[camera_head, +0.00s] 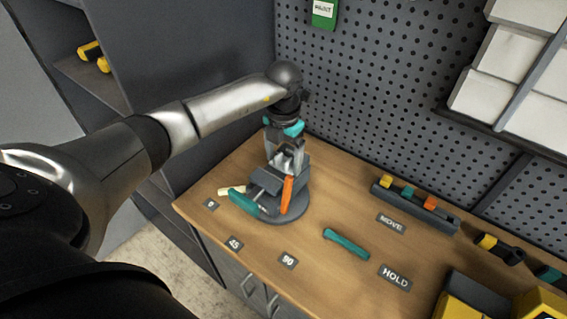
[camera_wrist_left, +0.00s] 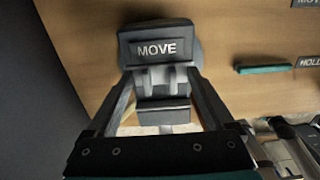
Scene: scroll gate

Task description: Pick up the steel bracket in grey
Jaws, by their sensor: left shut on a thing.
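The grey steel bracket (camera_head: 288,159) is at the top of a dark grey vise (camera_head: 265,183) on the wooden bench. My left gripper (camera_head: 285,152) reaches down over the vise from above and is shut on the bracket. In the left wrist view its two fingers (camera_wrist_left: 163,82) stand on either side of a grey piece, the bracket (camera_wrist_left: 163,106). A dark block marked MOVE (camera_wrist_left: 158,47) lies just beyond the fingertips. The fingers partly hide the bracket, and I cannot tell whether it still touches the vise. My right gripper is not in view.
A teal handle (camera_head: 243,201) and an orange handle (camera_head: 286,195) are at the vise. A teal-handled tool (camera_head: 346,243) lies on the bench. A rack of coloured handles (camera_head: 416,205) stands by the pegboard (camera_head: 370,90). Bare bench lies around the MOVE and HOLD labels.

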